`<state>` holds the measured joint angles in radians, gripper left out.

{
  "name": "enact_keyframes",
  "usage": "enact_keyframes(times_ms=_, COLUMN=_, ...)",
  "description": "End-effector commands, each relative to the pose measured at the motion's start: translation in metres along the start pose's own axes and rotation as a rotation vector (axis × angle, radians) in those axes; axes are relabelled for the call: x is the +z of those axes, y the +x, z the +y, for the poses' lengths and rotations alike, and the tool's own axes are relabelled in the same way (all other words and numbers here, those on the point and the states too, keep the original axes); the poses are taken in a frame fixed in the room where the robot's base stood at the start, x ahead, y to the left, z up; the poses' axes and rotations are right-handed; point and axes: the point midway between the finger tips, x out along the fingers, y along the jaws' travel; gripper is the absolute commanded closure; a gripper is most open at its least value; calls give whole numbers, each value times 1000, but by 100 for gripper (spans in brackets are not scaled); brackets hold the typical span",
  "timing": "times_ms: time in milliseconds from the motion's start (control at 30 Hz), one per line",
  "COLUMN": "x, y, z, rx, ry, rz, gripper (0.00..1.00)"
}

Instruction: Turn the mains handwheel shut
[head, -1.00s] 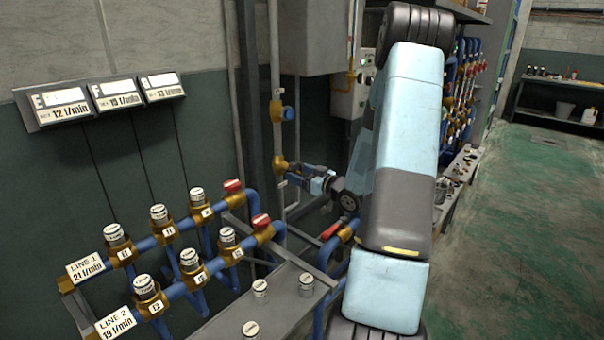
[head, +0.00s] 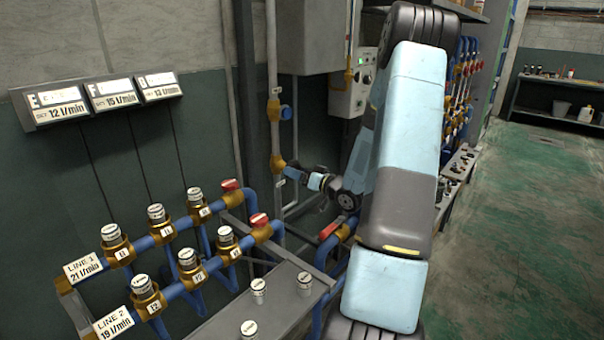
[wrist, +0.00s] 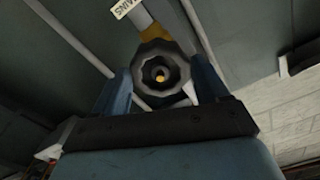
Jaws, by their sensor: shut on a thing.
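The mains handwheel (wrist: 160,52) is a dark, scalloped wheel with a small brass centre. In the wrist view it sits between the two blue fingers of my gripper (wrist: 161,82), which is shut on it. A brass valve body and a tag (wrist: 128,8) reading MAINS, upside down, show behind it. In the head view my gripper (head: 292,172) meets the brass valve (head: 277,162) low on the upright grey pipe. The wheel itself is mostly hidden there by the fingers.
Blue manifold pipes with red handles (head: 229,186) and silver-capped valves stand at the left. Three flow displays (head: 100,98) hang above them. A grey bench (head: 270,315) with small capped canisters is below my arm. Open floor lies right.

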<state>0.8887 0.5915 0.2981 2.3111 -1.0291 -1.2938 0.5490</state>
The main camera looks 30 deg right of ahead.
Motion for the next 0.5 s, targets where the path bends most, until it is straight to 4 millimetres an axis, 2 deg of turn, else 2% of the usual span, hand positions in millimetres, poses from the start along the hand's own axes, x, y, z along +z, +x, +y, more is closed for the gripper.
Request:
enact_keyframes(times_ms=233, x=-2, y=-1, z=4, rx=8, ry=31, rz=5, gripper=63)
enact_keyframes(times_ms=500, x=-2, y=-2, z=4, rx=9, ry=296, rz=6, gripper=62)
